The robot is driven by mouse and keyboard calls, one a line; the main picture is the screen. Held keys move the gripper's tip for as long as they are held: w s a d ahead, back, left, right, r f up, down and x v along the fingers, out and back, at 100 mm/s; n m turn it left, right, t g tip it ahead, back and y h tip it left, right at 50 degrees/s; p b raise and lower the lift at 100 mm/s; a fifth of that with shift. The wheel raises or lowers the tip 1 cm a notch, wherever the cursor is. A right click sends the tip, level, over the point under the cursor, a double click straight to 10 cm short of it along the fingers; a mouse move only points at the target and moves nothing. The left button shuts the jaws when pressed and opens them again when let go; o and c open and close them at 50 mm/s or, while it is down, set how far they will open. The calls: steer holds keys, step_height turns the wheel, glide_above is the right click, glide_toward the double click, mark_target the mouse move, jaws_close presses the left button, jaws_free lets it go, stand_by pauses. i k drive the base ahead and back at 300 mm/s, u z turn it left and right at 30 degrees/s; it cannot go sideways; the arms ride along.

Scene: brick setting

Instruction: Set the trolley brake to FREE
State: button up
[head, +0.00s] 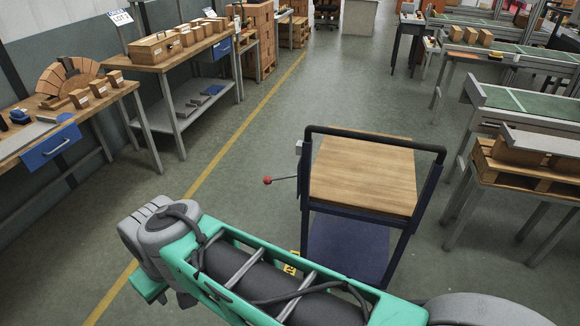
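The trolley has a wooden top (362,178), a dark blue frame and lower shelf (345,245), and a black push handle (375,138). A thin lever with a red ball knob (267,181) sticks out to the left from the trolley's left side, roughly level. A small grey fitting (299,147) sits on the trolley's left edge, above the lever. A yellow label with dark marks (290,268) shows low beside the trolley, partly hidden by my green arm; I cannot read it. My gripper is not in view.
Benches with wooden boxes and bricks (150,55) line the left wall. A table with a pallet (530,180) and green-topped benches (530,105) stand at the right. The floor (225,185) left of the trolley is clear, crossed by a yellow line (215,160).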

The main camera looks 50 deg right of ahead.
mark_target(267, 180)
steer(key=z, duration=1.05)
steer(key=i, duration=1.35)
steer(key=z, duration=2.5)
steer(key=k, duration=1.15)
steer(key=u, duration=1.85)
steer(key=i, duration=0.5)
steer(key=z, duration=0.1)
